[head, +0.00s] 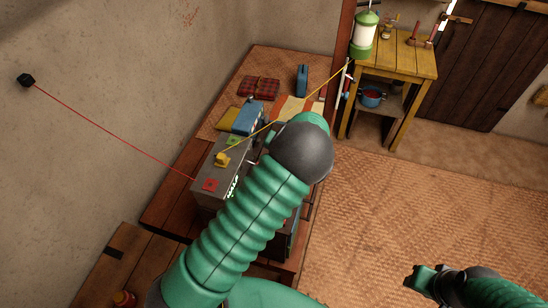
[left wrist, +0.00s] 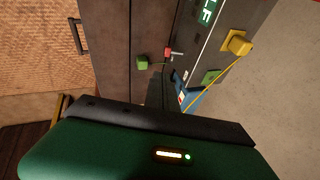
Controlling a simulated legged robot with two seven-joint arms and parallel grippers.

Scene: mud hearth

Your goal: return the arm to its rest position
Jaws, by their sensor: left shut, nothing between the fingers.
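My left arm (head: 250,215), green and ribbed with a dark rounded joint, reaches up from the bottom of the head view across the grey box (head: 208,180). Its gripper is hidden behind the arm there. In the left wrist view the green and black hand housing (left wrist: 130,140) fills the bottom, and the dark fingers of my left gripper (left wrist: 154,90) show small above it, shut and empty. They point toward the dark wooden furniture (left wrist: 110,50) beside the box. My right gripper (head: 420,280) is at the bottom right of the head view, over the mat; its opening is unclear.
The box has a yellow plug (head: 221,159) and a red square (head: 210,185). A yellow cord runs to the yellow table (head: 400,58) with a green lantern (head: 363,35). A red cord runs to a black wall block (head: 26,80). The woven floor (head: 400,205) is clear.

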